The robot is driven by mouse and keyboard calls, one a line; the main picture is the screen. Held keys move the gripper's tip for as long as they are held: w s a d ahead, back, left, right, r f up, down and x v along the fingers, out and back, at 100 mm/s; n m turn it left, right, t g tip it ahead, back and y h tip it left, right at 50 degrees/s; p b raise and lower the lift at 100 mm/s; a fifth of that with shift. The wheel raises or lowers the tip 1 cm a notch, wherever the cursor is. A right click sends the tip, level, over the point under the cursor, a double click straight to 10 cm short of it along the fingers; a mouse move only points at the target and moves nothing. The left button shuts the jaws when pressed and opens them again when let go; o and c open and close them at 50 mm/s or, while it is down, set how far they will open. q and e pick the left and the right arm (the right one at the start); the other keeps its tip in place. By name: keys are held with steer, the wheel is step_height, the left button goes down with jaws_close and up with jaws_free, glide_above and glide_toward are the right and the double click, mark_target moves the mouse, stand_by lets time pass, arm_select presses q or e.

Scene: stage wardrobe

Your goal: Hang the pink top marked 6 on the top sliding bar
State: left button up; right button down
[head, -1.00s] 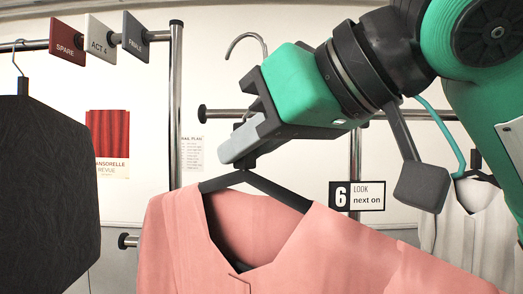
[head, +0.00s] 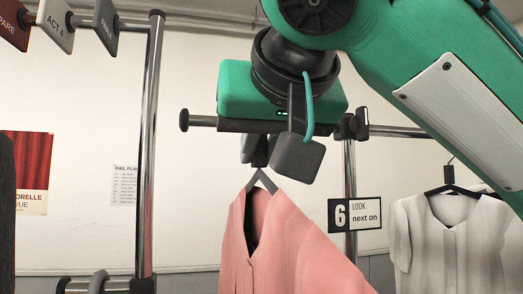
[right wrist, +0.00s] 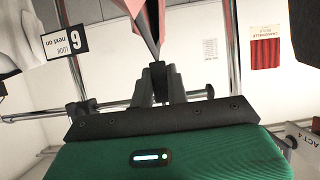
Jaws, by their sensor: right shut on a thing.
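The pink top (head: 285,245) hangs from a dark hanger (head: 262,181), turned partly edge-on in the head view. My right gripper (head: 255,152) is shut on the hanger's neck, above the top's collar. The hanger's hook is hidden behind the gripper. The top sliding bar (head: 202,121) runs horizontally, with a round end knob at left, and passes behind my gripper. I cannot tell whether the hook is over the bar. The right wrist view, upside down, shows the gripper (right wrist: 160,77) and part of the pink top (right wrist: 143,15). My left gripper is not in view.
A sign "6 LOOK next on" (head: 354,214) is at the rack's upright post (head: 349,165). A pale top (head: 445,240) hangs at right. Another post (head: 149,150) with tags above stands at left. A dark garment (head: 6,210) is at the left edge. The bar's left end looks bare.

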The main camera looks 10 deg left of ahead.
steer(key=shift+w+a+r, duration=0.1)
steer(key=shift+w+r, duration=0.05)
steer(key=shift+w, duration=0.05)
steer(key=shift+w+a+p, duration=0.15)
steer(key=shift+w+p, duration=0.15)
steer(key=shift+w+a+p, duration=0.35)
steer(key=shift+w+p, duration=0.05)
steer(key=shift+w, duration=0.35)
steer(key=shift+w+a+p, duration=0.3)
steer(key=shift+w+p, duration=0.05)
steer(key=shift+w, duration=0.35)
steer(key=shift+w+a+p, duration=0.35)
steer(key=shift+w+p, duration=0.15)
steer(key=shift+w, duration=0.35)
steer(key=shift+w+a+p, duration=0.35)
steer(key=shift+w+p, duration=0.1)
steer(key=shift+w, duration=0.4)
steer(key=shift+w+a, duration=0.1)
steer(key=shift+w, duration=0.05)
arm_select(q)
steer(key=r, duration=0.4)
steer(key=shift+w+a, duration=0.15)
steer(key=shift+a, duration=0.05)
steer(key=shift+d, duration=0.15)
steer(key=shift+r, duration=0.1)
arm_select(e)
steer(key=shift+w+r, duration=0.1)
